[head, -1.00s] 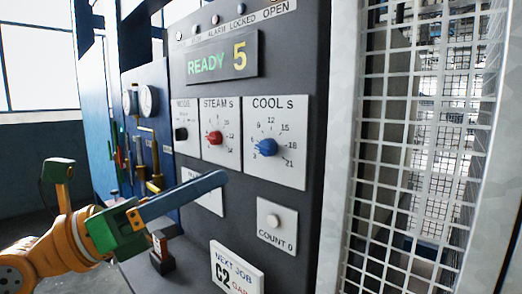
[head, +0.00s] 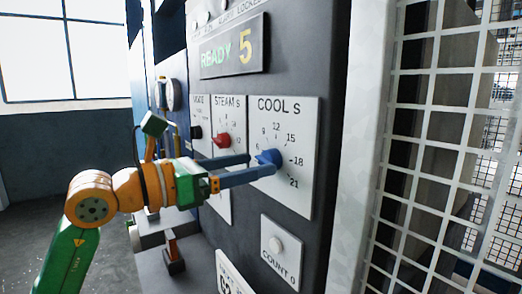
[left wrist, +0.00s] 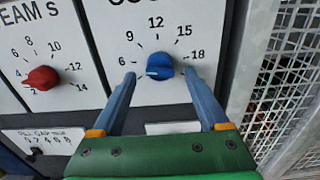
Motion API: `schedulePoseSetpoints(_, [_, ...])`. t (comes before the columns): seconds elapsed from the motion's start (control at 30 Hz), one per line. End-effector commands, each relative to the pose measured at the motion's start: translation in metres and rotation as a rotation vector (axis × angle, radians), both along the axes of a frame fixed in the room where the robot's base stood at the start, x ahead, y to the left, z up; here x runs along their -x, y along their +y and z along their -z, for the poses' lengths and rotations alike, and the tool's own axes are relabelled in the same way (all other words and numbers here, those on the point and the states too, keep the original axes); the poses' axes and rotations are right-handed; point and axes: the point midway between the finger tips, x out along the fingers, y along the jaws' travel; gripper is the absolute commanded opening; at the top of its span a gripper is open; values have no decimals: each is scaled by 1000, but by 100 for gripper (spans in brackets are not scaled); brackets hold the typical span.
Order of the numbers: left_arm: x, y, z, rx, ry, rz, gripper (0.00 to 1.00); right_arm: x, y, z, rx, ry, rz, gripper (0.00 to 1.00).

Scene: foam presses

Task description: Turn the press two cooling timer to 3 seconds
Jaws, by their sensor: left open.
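The blue COOL s knob (head: 269,157) sits on a white dial plate (head: 300,120) on the dark press panel; it also shows in the left wrist view (left wrist: 160,65). Its white mark points left and slightly down, below the 6. The 3 is not readable, apparently behind a finger. My left gripper (head: 262,164) is open at the dial. In the left wrist view its blue fingertips (left wrist: 160,75) lie on either side of the knob, with small gaps visible. I cannot tell how deep they reach around it. My right gripper is not in view.
The red STEAM s knob (head: 222,140) is just left of the dial. A display (head: 234,46) reads READY 5. A COUNT button (head: 275,244) is below. A white mesh guard (head: 440,140) stands to the right. Another plate lies under the steam dial.

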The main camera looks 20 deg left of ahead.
Motion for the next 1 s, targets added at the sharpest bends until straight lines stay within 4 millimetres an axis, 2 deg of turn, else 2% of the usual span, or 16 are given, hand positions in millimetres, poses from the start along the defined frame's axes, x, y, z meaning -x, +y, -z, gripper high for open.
schedulePoseSetpoints(0.03, [-6,-5,-5,2,2,2,77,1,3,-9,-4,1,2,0])
schedulePoseSetpoints(0.1, [-12,-9,-3,1,1,1,77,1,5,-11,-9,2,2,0])
schedulePoseSetpoints(0.37, [-15,-11,0,1,-1,0,77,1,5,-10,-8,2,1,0])
schedulePoseSetpoints(0.67, [-14,-11,0,1,-1,0,0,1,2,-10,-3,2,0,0])
schedulePoseSetpoints(1.0, [-14,-11,0,45,33,0,0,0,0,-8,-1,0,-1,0])
